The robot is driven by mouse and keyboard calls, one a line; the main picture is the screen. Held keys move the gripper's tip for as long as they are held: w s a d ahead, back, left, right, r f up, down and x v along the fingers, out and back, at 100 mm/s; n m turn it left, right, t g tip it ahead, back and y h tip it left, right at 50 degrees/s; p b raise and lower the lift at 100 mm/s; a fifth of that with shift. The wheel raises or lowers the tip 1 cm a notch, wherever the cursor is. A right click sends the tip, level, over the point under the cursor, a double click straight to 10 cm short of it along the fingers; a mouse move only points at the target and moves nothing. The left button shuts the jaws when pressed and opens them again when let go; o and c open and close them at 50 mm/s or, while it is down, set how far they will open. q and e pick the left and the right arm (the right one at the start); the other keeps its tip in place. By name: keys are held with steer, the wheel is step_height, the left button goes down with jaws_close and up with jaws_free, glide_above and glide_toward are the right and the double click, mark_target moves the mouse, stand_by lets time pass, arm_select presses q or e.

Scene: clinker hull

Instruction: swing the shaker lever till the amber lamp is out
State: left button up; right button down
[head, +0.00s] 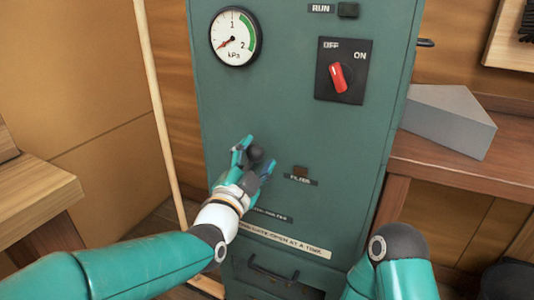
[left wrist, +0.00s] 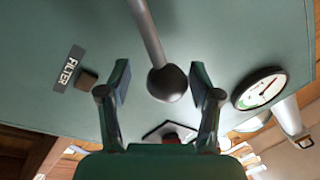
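The shaker lever shows in the left wrist view as a grey rod (left wrist: 146,32) ending in a dark round knob (left wrist: 167,83). In the head view its dark knob (head: 255,153) stands out in front of the green cabinet. My left gripper (head: 257,156) is open around the knob, and in the left wrist view its fingers (left wrist: 160,82) stand apart with gaps on both sides. The small square lamp (head: 300,171) labelled FILTER looks dark brown, with no glow; it also shows in the left wrist view (left wrist: 87,79). My right gripper is out of view.
The green cabinet (head: 290,110) carries a kPa gauge (head: 234,37) with its needle low, a dark RUN lamp (head: 348,10) and a red rotary switch (head: 340,78) turned toward OFF. A drawer handle (head: 272,274) is below. Wooden benches flank it, a grey block (head: 447,118) on the right one.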

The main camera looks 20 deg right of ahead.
arm_select(q)
steer(key=shift+a+r, duration=0.1)
steer(key=shift+a, duration=0.1)
steer(key=v, duration=1.2)
steer(key=shift+f, duration=0.25)
steer(key=shift+w, duration=0.1)
